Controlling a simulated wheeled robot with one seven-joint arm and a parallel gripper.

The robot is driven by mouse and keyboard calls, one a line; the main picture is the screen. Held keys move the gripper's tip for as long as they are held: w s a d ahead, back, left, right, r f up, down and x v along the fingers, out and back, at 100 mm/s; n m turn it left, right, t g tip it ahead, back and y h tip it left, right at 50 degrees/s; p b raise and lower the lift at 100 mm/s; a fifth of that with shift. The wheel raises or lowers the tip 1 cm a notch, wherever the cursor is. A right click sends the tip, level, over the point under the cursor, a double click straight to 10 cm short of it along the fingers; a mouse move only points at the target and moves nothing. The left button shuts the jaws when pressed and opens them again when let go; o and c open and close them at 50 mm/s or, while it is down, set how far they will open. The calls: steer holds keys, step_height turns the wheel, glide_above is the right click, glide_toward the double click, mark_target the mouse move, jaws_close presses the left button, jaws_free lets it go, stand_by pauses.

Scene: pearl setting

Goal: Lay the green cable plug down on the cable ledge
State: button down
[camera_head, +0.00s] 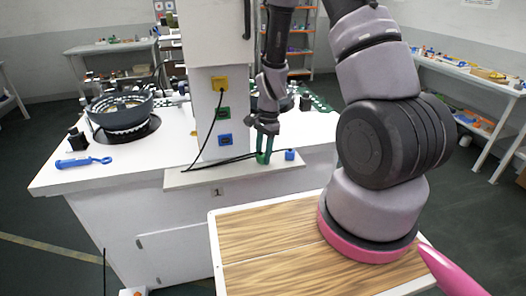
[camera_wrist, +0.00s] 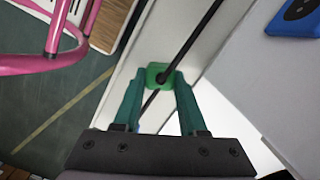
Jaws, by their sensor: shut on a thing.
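My gripper (camera_head: 265,146) is above the cable ledge (camera_head: 237,173), a white shelf at the front of the workstation. In the wrist view my gripper (camera_wrist: 157,88) has its green fingers shut on the green cable plug (camera_wrist: 157,72), with a black cable running from it. In the head view the plug is small and largely hidden by the fingers. A blue plug (camera_head: 290,155) rests on the right end of the ledge. Whether the green plug touches the ledge cannot be told.
The white column behind the ledge has a yellow socket (camera_head: 219,83), a green socket (camera_head: 223,113) and a blue socket (camera_head: 225,139). A black cable hangs from the yellow one. A blue tool (camera_head: 83,162) and a round black fixture (camera_head: 120,112) are on the left. A wooden-topped table (camera_head: 262,232) is in front.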

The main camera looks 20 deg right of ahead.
steer(key=shift+f, duration=0.15)
stand_by(0.3)
steer(key=shift+c, duration=1.9)
jaws_free()
